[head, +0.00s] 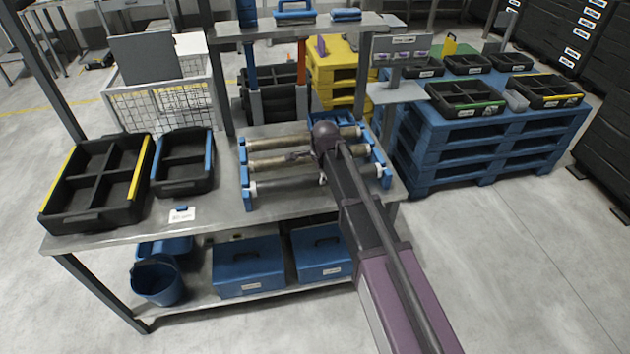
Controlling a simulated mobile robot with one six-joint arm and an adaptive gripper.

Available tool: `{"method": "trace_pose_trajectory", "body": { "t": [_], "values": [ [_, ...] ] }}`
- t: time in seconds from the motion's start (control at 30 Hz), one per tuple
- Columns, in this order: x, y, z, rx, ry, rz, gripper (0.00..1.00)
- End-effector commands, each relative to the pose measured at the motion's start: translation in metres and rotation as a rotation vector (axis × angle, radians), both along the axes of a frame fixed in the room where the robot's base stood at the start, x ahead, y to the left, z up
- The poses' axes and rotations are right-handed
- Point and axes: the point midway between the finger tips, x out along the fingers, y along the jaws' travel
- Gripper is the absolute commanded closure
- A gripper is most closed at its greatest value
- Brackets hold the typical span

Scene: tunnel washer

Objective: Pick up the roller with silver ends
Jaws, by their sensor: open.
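Several rollers lie side by side across a blue rack (247,190) on the grey bench. The back roller (280,141) and middle roller (270,163) look tan or brown. The front roller (285,184) looks grey, with a pale end at the left. The ends are too small here to tell surely which roller has silver ones. My gripper (307,168) is open over the right half of the rack, near the middle and front rollers. My wrist and forearm hide the right parts of the rollers. I cannot tell whether the fingers touch a roller.
Left of the rack stand a black bin with yellow edges (46,205), a blue-edged bin (208,158) and a small label card (182,214). A raised shelf (290,27) stands behind the rack. Blue boxes (248,266) sit on the lower shelf.

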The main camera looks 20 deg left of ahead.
Motion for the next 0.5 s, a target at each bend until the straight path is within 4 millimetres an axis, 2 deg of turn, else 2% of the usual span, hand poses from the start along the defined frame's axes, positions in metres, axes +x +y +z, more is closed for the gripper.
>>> {"method": "trace_pose_trajectory", "body": {
  "t": [0.27, 0.5],
  "values": [
    [0.0, 0.0, -0.005, 0.0, 0.0, 0.0, 0.0],
    [0.002, 0.003, -0.021, 0.0, 0.0, 0.0, 0.0]
  ]
}}
